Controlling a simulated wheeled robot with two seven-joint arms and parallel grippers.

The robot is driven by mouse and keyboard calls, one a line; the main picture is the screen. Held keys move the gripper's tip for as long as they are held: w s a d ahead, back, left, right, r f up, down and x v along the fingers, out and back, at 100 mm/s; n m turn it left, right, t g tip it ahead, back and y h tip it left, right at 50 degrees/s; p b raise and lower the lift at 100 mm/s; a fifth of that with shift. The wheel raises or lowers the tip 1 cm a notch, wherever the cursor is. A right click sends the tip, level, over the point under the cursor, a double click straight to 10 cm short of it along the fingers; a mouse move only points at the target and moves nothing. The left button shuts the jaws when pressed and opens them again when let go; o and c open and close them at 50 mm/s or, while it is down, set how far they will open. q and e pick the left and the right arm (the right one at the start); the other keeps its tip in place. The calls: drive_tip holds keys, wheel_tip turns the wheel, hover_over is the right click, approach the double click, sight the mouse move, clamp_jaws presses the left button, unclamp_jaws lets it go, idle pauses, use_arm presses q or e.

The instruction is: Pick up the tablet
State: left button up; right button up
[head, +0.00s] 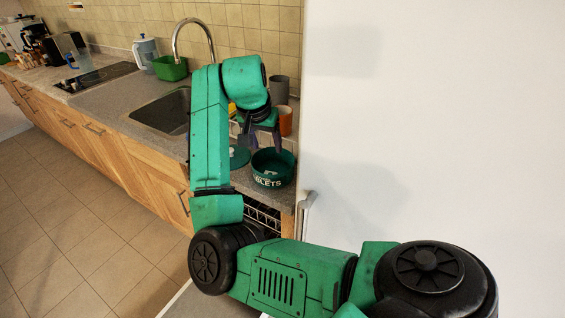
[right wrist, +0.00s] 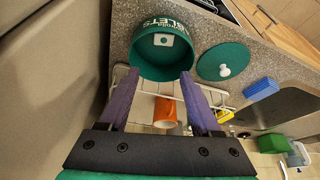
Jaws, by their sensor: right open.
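A white tablet (right wrist: 163,40) with a dark spot lies inside an open green canister (right wrist: 136,60) in the right wrist view. The canister, with white lettering, also shows on the counter in the head view (head: 270,182); its contents cannot be made out there. Its green lid (right wrist: 212,70) with a pale knob lies flat beside it, and shows partly behind my arm in the head view (head: 238,157). My right gripper (head: 262,141) is open and empty, near the canister. In the right wrist view its fingers (right wrist: 159,74) point toward the canister's opening. My left gripper is out of view.
An orange cup (head: 286,121) and a grey cup (head: 279,90) stand behind the canister. A white wire rack (right wrist: 145,92) and blue sponge (right wrist: 261,89) are nearby. The sink (head: 160,110) is left; a tall white panel (head: 430,120) closes off the right.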

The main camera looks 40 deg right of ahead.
drive_tip(key=p, duration=0.2)
approach(271, 171)
drive_tip(key=shift+s+a+f, duration=0.1)
drive_tip(key=shift+f, duration=0.55)
drive_tip(key=p+x, duration=0.2)
drive_tip(key=x, duration=0.5)
drive_tip(key=shift+r, duration=0.15)
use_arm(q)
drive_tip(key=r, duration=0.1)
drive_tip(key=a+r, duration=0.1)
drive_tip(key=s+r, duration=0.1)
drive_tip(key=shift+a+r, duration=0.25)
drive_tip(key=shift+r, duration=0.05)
use_arm(e)
drive_tip(key=shift+d, duration=0.25)
clamp_jaws()
drive_tip(key=shift+r, duration=0.15)
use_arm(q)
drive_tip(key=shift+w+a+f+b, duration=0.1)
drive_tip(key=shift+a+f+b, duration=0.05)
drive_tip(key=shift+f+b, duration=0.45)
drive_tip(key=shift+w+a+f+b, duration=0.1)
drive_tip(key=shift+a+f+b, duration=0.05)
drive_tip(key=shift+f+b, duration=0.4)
use_arm(e)
wheel_tip(271, 171, up, 10)
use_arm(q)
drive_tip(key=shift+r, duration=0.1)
use_arm(e)
drive_tip(key=shift+f, duration=0.25)
